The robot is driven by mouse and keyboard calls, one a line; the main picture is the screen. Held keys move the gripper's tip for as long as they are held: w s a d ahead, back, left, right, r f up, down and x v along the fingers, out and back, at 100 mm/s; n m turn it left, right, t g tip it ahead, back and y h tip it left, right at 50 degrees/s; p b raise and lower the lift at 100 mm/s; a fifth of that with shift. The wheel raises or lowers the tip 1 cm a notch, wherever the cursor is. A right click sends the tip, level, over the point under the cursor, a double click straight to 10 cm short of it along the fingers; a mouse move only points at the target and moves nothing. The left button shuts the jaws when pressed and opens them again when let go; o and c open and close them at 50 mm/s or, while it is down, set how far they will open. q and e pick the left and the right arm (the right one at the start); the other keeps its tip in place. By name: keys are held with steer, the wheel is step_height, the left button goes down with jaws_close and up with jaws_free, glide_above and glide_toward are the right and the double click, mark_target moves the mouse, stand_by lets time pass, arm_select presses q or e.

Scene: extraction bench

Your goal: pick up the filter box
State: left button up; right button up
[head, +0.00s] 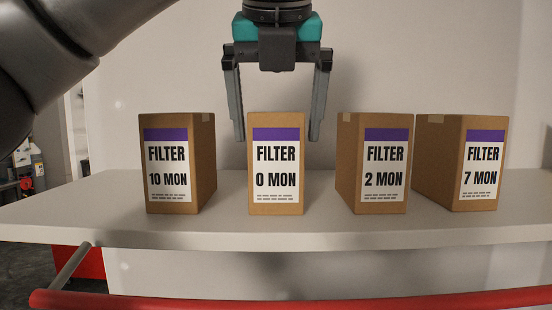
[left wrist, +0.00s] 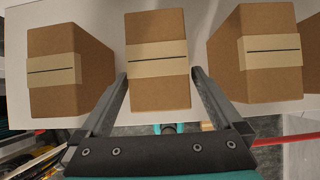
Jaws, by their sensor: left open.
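Several brown filter boxes stand upright in a row on a white shelf (head: 110,222). From the left in the head view they read "10 MON" (head: 178,163), "0 MON" (head: 277,163), "2 MON" (head: 375,163) and "7 MON" (head: 463,163). My left gripper (head: 277,138) is open and points down over the "0 MON" box, one finger on each side of its top. The left wrist view shows the taped top of that box (left wrist: 158,62) between the open fingers (left wrist: 160,78). I cannot tell whether the fingers touch it. My right gripper is not in view.
The "10 MON" box (left wrist: 66,70) and "2 MON" box (left wrist: 256,55) stand on either side, with narrow gaps beside the fingers. A red rail (head: 300,304) runs along the front below the shelf. A pale wall (head: 400,60) stands behind.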

arm_select(q)
steer(key=x, duration=0.4)
steer(key=shift+w+a+f, duration=0.1)
steer(key=shift+w+f, duration=0.15)
steer(key=shift+w, duration=0.05)
steer(key=shift+r, duration=0.1)
steer(key=c, duration=1.4)
